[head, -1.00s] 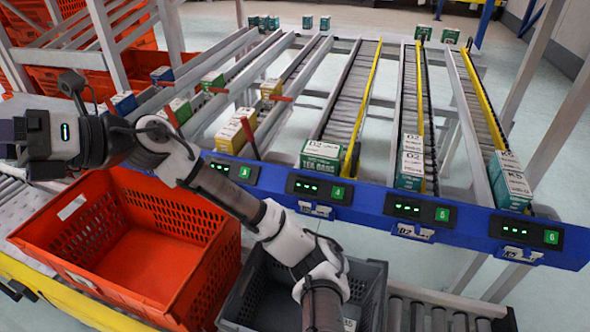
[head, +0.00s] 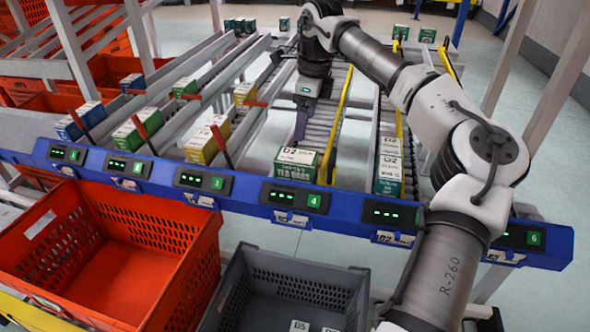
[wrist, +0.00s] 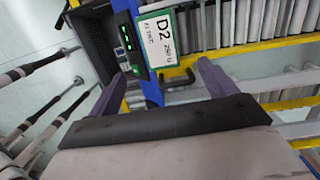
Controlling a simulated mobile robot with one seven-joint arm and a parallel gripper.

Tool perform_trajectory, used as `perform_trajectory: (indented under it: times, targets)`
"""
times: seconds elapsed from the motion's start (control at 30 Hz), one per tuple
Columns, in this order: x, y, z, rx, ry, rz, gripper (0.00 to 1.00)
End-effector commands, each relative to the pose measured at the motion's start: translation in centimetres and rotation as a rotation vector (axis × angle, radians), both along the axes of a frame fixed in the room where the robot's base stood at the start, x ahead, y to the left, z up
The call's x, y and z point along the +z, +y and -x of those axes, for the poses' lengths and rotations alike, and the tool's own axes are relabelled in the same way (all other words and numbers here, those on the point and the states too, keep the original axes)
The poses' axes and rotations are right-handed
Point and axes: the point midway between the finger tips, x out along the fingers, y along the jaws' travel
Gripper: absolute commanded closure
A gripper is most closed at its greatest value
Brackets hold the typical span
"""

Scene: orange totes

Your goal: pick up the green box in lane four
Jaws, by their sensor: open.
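The green box (head: 293,171) with a white D2 top sits at the front end of lane four, against the blue rail, by the display marked 4 (head: 314,200). In the wrist view the white D2 top of the box (wrist: 160,38) shows beyond the fingers. My gripper (head: 301,132) points down over lane four, behind and above the box, apart from it. In the wrist view my gripper (wrist: 164,72) is open, with nothing between its fingers.
Stacked green D2 boxes (head: 388,176) stand in the lane to the right. Yellow boxes (head: 208,140) and green boxes (head: 137,130) sit in lanes to the left. A yellow divider (head: 336,115) runs beside lane four. An orange tote (head: 190,235) and a grey tote (head: 335,285) stand in front.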

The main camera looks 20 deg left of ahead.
Motion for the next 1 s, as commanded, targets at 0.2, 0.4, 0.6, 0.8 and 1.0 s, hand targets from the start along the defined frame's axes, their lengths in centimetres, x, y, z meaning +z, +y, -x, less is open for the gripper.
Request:
perform_trajectory:
  times: [0.2, 0.4, 0.6, 0.8, 1.0]
  targets:
    - [-4.2, 0.5, 0.1, 0.0, 0.004, 0.001, 0.16]
    - [-7.2, 0.9, 0.0, 0.0, 0.003, -0.001, 0.16]
    - [-8.2, 1.2, 0.0, 0.001, 0.002, -0.002, 0.16]
    - [-10.4, 2.0, 0.0, 0.002, 0.004, -0.003, 0.16]
    - [-12.9, 2.4, 0.0, 0.002, 0.003, -0.003, 0.16]
